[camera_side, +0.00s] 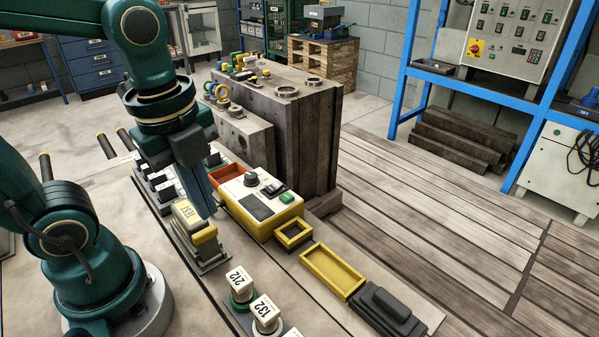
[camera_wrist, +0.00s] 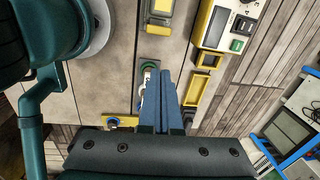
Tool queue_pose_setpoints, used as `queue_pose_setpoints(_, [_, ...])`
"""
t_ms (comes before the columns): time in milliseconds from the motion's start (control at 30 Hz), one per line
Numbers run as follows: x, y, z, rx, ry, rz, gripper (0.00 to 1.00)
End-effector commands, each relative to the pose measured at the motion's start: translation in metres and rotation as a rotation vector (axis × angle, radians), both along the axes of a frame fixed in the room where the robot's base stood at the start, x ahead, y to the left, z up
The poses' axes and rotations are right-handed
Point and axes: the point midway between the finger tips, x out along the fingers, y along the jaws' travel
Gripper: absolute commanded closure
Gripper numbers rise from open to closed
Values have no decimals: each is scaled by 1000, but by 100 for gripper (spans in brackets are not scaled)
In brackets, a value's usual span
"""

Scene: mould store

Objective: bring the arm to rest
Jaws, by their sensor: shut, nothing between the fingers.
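My gripper (camera_side: 203,205) is shut and empty, its blue-grey fingers pointing down. In the side view it appears beside a yellow block with a white numbered label (camera_side: 184,212), which sits on a grey holder (camera_side: 207,262). Whether the fingertips touch the block cannot be told. In the wrist view my gripper's fingers (camera_wrist: 168,78) lie together over the bench. The yellow block (camera_wrist: 160,6) shows at the top there, ahead of the fingertips.
Labelled stamps 212 (camera_side: 239,281) and 132 (camera_side: 265,314) stand near the bench front. A yellow device (camera_side: 262,207), a small yellow frame (camera_side: 294,235), a yellow tray (camera_side: 332,270) and a black block (camera_side: 389,308) line the right edge.

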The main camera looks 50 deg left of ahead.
Motion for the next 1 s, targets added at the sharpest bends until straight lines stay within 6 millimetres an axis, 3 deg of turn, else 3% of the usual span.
queue_pose_setpoints(300, [-1, -2, 11, -190, -253, 739, 100])
queue_pose_setpoints(533, [2, -2, 11, -375, -311, 1215, 100])
queue_pose_setpoints(700, [5, -2, 11, -440, -305, 1394, 100])
queue_pose_setpoints(1000, [6, -2, 11, -453, -302, 1432, 100])
